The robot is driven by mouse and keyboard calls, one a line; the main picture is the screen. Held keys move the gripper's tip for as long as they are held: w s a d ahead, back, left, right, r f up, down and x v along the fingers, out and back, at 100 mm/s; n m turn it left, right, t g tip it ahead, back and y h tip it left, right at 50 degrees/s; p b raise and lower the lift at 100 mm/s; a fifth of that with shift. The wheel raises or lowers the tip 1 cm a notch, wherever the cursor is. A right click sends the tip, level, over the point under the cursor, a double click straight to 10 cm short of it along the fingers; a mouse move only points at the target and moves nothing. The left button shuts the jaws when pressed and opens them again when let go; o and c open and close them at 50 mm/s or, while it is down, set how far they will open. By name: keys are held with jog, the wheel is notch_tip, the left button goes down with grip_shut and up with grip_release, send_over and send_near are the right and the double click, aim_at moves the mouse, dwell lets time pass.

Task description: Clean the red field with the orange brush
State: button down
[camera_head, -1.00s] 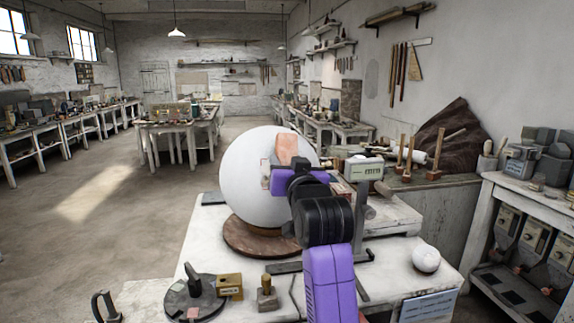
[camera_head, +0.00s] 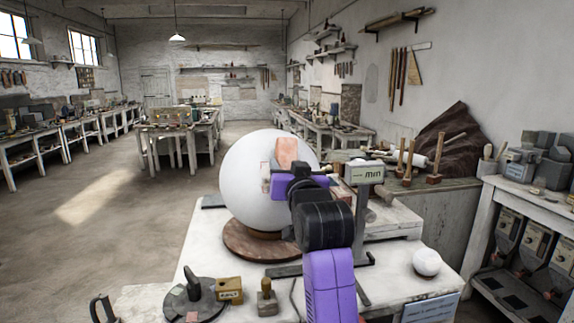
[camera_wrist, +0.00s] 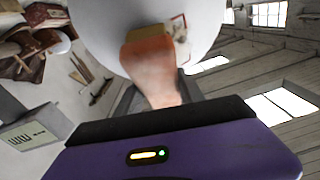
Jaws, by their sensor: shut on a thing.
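A large white plaster sphere (camera_head: 243,178) rests on a round brown base (camera_head: 246,245) on the white worktable. My gripper (camera_head: 297,172) is in front of the sphere's right side, shut on the orange brush (camera_head: 287,151). A thin red outline, part of the red field (camera_wrist: 180,20), shows on the sphere beside the brush. The brush hides the rest of the field. Whether the brush touches the surface I cannot tell.
A grey stand with a sign reading "min" (camera_head: 367,174) is close to the right of my arm. A small white ball (camera_head: 427,262) sits at the table's right. A dark round tool (camera_head: 194,300) and small blocks stand at the front left.

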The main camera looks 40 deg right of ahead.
jog(key=shift+s+a+f+b, duration=0.2)
jog(key=shift+f+b, duration=0.1)
jog(key=shift+f, duration=0.2)
jog(key=shift+s+a+f+b, duration=0.2)
jog(key=shift+f+b, duration=0.05)
jog(key=shift+f, duration=0.2)
jog(key=shift+w+d+r+p, duration=0.15)
jog(key=shift+r+p, duration=0.25)
jog(key=shift+r, duration=0.05)
jog(key=shift+w+d+r+p, duration=0.15)
jog(key=shift+r+p, duration=0.2)
jog(key=shift+r, duration=0.1)
jog(key=shift+w+d+r+p, duration=0.25)
jog(key=shift+w+d+r, duration=0.05)
jog(key=shift+r, duration=0.25)
jog(key=shift+w+d+r+p, duration=0.2)
jog(key=shift+w+d+r, duration=0.05)
jog(key=shift+r, duration=0.25)
jog(key=shift+f, duration=0.1)
jog(key=shift+s+a+f+b, duration=0.15)
jog(key=shift+s+a+f, duration=0.15)
jog(key=shift+s, duration=0.2)
jog(key=shift+s+a+f+b, duration=0.15)
jog(key=shift+s+a+f, duration=0.05)
jog(key=shift+s+a, duration=0.25)
jog(key=shift+w+d+f, duration=0.3)
jog(key=shift+w+f, duration=0.1)
jog(key=shift+w, duration=0.1)
jog(key=shift+f, duration=0.1)
